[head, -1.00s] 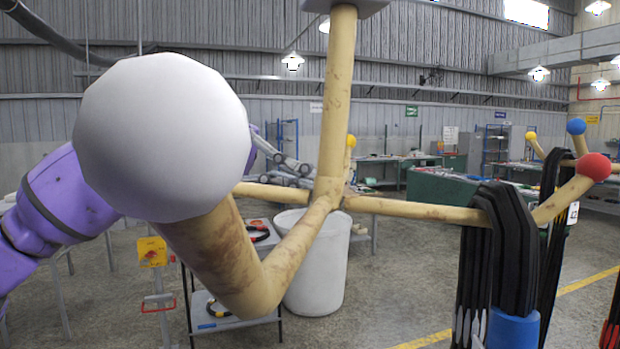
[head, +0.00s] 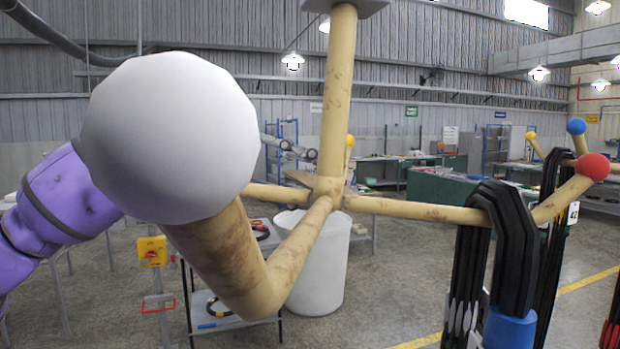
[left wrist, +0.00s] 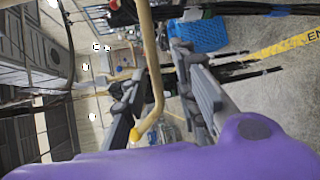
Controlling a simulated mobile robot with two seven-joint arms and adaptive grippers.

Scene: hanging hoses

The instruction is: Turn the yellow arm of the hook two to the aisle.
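A hook of tan pipes hangs from a post (head: 338,90). One arm ends in a large white ball (head: 170,137) close to the head camera; another ends in a red ball (head: 593,167). A small yellow ball (head: 350,141) shows just behind the post, its arm mostly hidden. My right gripper is not in view.
Black hoses (head: 515,245) hang over the right arm, with a blue cylinder (head: 510,328) at their lower part. Another hook with a blue ball (head: 576,126) stands behind at right. A white bin (head: 318,265) and a small table (head: 215,310) stand below.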

